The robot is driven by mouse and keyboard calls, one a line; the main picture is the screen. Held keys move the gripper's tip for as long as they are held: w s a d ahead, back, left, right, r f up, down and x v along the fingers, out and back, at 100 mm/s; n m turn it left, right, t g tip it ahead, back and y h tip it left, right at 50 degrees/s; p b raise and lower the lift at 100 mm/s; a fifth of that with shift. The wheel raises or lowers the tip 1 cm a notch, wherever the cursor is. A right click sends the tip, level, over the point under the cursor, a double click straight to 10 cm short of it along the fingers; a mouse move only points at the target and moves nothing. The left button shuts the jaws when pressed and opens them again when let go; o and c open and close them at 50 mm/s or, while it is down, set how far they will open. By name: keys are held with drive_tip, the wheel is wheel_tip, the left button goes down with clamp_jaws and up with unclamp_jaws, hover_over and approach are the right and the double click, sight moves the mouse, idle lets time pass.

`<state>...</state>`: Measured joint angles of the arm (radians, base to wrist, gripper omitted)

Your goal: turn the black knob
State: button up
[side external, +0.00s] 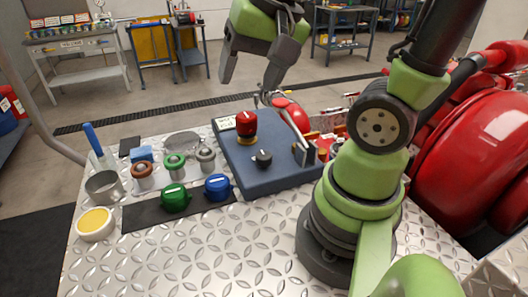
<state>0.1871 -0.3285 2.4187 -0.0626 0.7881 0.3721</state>
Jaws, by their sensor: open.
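The black knob (263,158) is small, with a light mark on top, and sits on the blue-grey panel (262,180) in the middle of the side external view. My gripper (247,87) hangs above the far side of the panel, open and empty, with its fingers pointing down. It is well above the black knob and apart from it. A red knob (246,127) on a yellow base stands on the same panel, behind and left of the black knob.
A green knob (174,198) and a blue knob (217,187) lie on a black strip at the left. A metal cup (103,187), a yellow-filled white dish (95,224) and several fittings stand nearby. A lever (297,133) rises at the panel's right. Bare tread plate (200,262) lies in front.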

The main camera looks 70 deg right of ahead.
sight(264, 155)
drive_tip(key=d+f+m+g, duration=0.1)
drive_tip(key=d+f+m, duration=0.1)
drive_tip(key=f, duration=0.2)
drive_tip(key=d+f+m+g, duration=0.2)
drive_tip(key=d+f+m, duration=0.1)
drive_tip(key=f, duration=0.1)
drive_tip(key=w+d+f+m+g, duration=0.1)
drive_tip(key=d+f+m, duration=0.2)
drive_tip(key=f, duration=0.1)
drive_tip(key=shift+w+d, duration=0.1)
wheel_tip(264, 155, down, 9)
drive_tip(key=shift+r, duration=0.1)
drive_tip(key=c, duration=0.9)
